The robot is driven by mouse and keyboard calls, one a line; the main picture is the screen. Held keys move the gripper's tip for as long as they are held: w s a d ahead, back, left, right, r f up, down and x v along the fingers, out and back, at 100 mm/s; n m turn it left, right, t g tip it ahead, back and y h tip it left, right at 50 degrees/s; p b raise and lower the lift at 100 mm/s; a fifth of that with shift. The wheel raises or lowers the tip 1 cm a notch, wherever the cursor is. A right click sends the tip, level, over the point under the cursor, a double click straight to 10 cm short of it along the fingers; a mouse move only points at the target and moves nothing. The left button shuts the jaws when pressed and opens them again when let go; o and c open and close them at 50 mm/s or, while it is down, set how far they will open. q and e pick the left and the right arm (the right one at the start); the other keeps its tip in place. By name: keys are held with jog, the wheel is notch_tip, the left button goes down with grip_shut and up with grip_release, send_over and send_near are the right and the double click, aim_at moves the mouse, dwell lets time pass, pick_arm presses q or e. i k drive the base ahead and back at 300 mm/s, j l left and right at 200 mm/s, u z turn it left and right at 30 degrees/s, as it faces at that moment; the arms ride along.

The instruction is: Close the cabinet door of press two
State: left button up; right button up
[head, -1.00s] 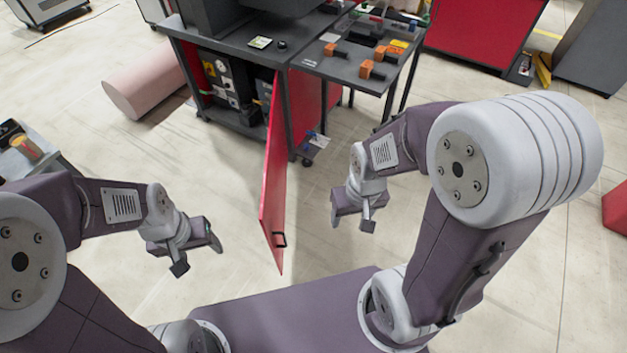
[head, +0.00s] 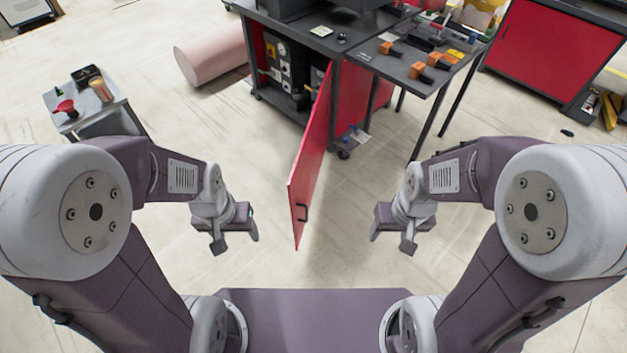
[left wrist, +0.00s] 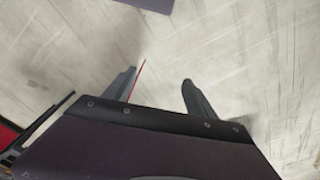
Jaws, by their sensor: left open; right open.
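The red cabinet door (head: 313,165) stands swung wide open, reaching from the dark press cabinet (head: 262,95) toward me. The cabinet's inside shows dark with several fittings. My left gripper (head: 236,243) is open and empty, left of the door's free end and apart from it. In the left wrist view my left gripper's fingers (left wrist: 160,95) are spread, with a thin red edge just beyond the left finger. My right gripper (head: 392,240) is open and empty, right of the door and apart from it.
A side table (head: 425,85) with orange parts stands right of the cabinet. A pink roll (head: 210,58) lies on the floor at its left. A small grey table (head: 105,112) stands at the far left. Floor around the door is clear.

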aim_at(302, 182)
jog(key=k, duration=0.25)
jog(key=i+z, duration=0.75)
jog(key=k+j, duration=0.05)
